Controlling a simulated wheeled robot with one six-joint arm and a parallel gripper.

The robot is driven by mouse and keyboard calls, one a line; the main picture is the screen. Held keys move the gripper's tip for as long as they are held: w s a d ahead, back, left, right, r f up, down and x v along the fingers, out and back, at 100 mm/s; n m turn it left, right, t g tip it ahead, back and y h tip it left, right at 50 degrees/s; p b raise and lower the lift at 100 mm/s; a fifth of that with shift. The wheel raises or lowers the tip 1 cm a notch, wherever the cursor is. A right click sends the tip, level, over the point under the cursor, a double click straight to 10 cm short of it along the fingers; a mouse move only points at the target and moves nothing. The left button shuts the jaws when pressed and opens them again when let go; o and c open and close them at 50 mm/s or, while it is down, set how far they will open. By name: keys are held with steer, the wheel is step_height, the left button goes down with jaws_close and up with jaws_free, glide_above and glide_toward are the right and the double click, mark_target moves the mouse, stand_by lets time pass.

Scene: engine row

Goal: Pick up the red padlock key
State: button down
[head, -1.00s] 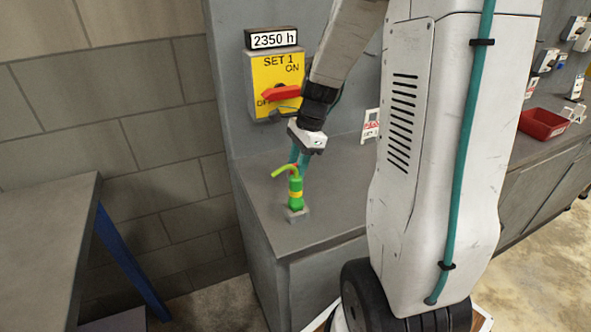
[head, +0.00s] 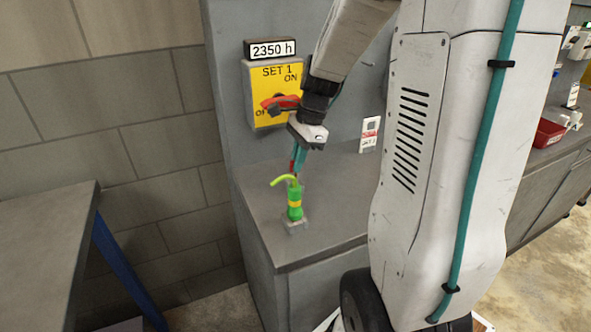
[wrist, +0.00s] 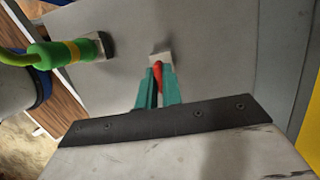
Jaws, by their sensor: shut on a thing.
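The red padlock key (wrist: 158,72) is between the teal fingertips of my gripper (wrist: 158,88) in the wrist view. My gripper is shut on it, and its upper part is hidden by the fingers. A pale square piece shows just beyond the red part; I cannot tell whether it belongs to the key. In the head view my gripper (head: 298,160) points down over the grey bench, just behind the green object, with a bit of red at the fingertips.
A green object (head: 294,204) with a yellow band, a curved hose and a grey base stands near the bench's front edge. The bench top (head: 335,215) is clear to its right. A yellow switch panel (head: 265,84) with a red handle is on the wall behind.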

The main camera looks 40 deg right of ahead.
steer(key=s+d+r, duration=0.1)
steer(key=s+d, duration=1)
steer(key=shift+s, duration=0.2)
steer(key=shift+a+r, duration=0.1)
